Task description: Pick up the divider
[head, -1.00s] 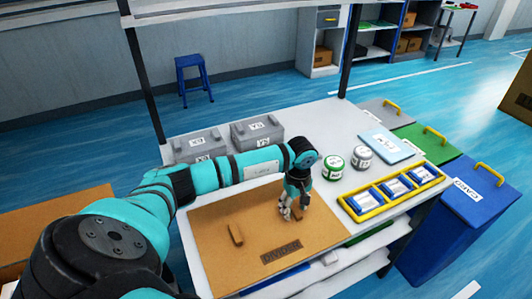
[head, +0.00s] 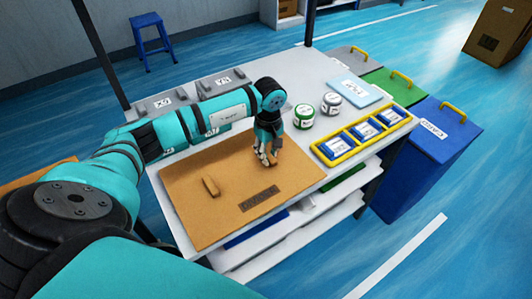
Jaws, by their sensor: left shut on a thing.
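The divider (head: 221,216) is a flat brown board with a dark label near its front edge, lying on the white workbench. A raised brown handle (head: 210,187) shows on its left part. My left gripper (head: 268,161) points down at the right part of the board and is shut on the divider's second handle, which the fingers mostly hide. The board looks flat on the bench; I cannot tell if it is lifted. My right gripper is not in view.
Right of the board stand a green-and-white can (head: 304,116), a grey-and-white can (head: 331,103), a yellow tray (head: 323,153) with blue-and-white packs and a light blue folder (head: 355,92). Grey boxes stand behind. Blue (head: 430,140) and green bins (head: 398,89) flank the bench.

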